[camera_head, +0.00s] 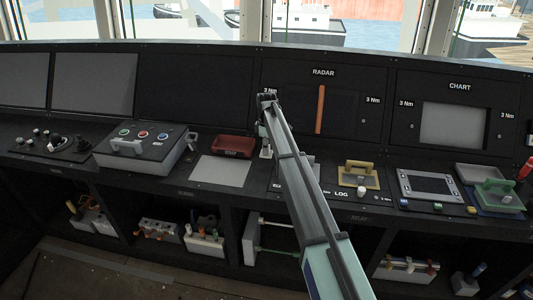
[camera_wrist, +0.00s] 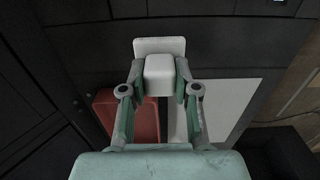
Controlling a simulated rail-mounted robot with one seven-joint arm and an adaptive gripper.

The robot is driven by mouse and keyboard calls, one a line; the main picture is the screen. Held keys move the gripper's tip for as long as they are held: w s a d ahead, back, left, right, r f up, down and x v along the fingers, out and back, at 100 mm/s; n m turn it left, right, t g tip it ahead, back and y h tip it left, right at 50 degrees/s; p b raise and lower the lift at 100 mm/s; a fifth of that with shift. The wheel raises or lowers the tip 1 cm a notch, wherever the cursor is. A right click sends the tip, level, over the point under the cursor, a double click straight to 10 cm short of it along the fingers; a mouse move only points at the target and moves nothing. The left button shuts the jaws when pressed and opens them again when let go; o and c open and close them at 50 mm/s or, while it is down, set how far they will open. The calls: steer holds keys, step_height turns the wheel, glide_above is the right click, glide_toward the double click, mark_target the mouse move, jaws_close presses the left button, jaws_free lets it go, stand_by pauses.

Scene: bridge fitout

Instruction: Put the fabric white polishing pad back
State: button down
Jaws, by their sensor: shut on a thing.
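My gripper (camera_wrist: 160,85) is shut on the white polishing pad (camera_wrist: 159,70), a pale block with a wider plate at its far side. The fingers press on both sides of the block. In the head view the pad (camera_head: 266,152) is a small white shape below the end of my arm, just right of the red tray (camera_head: 234,146). Part of it is hidden by my arm. I cannot tell whether it touches the console. The red tray also shows in the wrist view (camera_wrist: 130,115), below the pad and partly behind the left finger.
A pale flat panel (camera_head: 220,171) lies in front of the red tray. A grey box with buttons (camera_head: 146,145) stands at left. A yellow tray with a handled tool (camera_head: 358,174), a tablet (camera_head: 428,186) and a green-handled tool (camera_head: 497,191) are at right. Open shelves are below.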

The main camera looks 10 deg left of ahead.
steer(key=shift+f+p, duration=0.45)
steer(key=shift+f, duration=1.45)
steer(key=shift+f, duration=0.15)
steer(key=c, duration=0.9)
jaws_free()
steer(key=shift+o, duration=0.2)
step_height(320, 180, up, 12)
steer(key=b, duration=0.3)
steer(key=shift+r+b, duration=0.2)
steer(key=shift+b, duration=0.15)
